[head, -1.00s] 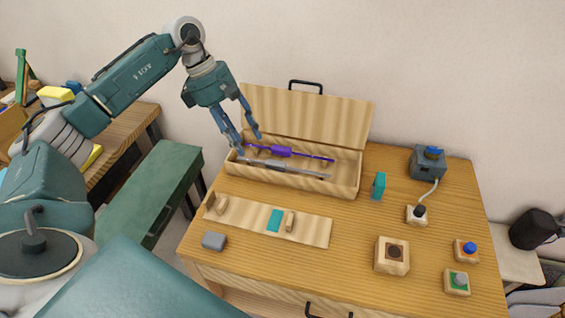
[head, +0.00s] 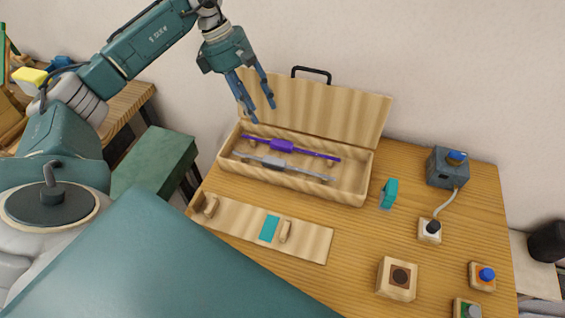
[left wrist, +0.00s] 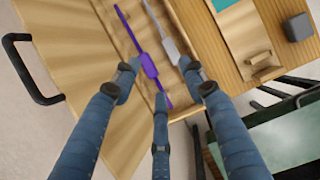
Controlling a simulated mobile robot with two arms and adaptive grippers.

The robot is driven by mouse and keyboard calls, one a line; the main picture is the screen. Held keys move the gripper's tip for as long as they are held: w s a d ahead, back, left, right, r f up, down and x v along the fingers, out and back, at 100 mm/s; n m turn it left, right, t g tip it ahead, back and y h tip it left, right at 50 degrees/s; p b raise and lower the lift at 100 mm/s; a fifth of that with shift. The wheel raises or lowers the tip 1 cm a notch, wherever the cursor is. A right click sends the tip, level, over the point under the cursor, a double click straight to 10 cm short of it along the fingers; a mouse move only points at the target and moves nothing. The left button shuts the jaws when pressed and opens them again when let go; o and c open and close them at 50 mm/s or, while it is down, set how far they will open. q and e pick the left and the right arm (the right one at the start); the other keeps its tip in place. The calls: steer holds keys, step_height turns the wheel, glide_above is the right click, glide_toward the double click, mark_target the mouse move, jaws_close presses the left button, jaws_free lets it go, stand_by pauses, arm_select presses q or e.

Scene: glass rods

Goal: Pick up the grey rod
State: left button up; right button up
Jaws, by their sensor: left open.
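The grey rod (head: 275,162), with a thicker grey middle, lies in the open wooden case (head: 348,195), along its front side. The purple rod (head: 283,146) lies behind it in the same case. My left gripper (head: 258,116) is open and empty above the left end of the case, in front of the raised lid. In the left wrist view the grey rod (left wrist: 170,49) and the purple rod (left wrist: 149,66) run between and beyond my blue fingers (left wrist: 160,85), with a gap to both. My right gripper is not in view.
A wooden board with two pegs and a teal patch (head: 312,243) lies in front of the case. A grey device (head: 447,167) and several button boxes (head: 397,279) occupy the right side of the table.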

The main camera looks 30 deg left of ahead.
arm_select(q)
step_height(320, 180, down, 3)
steer(key=s+b, duration=0.1)
steer(key=b, duration=0.7)
glide_toward(274, 158)
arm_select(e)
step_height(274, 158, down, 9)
arm_select(q)
steer(key=p+x, duration=0.1)
steer(key=x, duration=0.3)
steer(key=shift+w+p, duration=0.15)
steer(key=shift+p, duration=0.2)
steer(key=p+x, duration=0.1)
steer(key=x, duration=0.1)
steer(key=p+x, duration=0.1)
steer(key=x, duration=0.2)
steer(key=shift+d+r+p, duration=0.1)
steer(key=shift+p, duration=0.2)
steer(key=shift+f, duration=0.25)
steer(key=c, duration=1)
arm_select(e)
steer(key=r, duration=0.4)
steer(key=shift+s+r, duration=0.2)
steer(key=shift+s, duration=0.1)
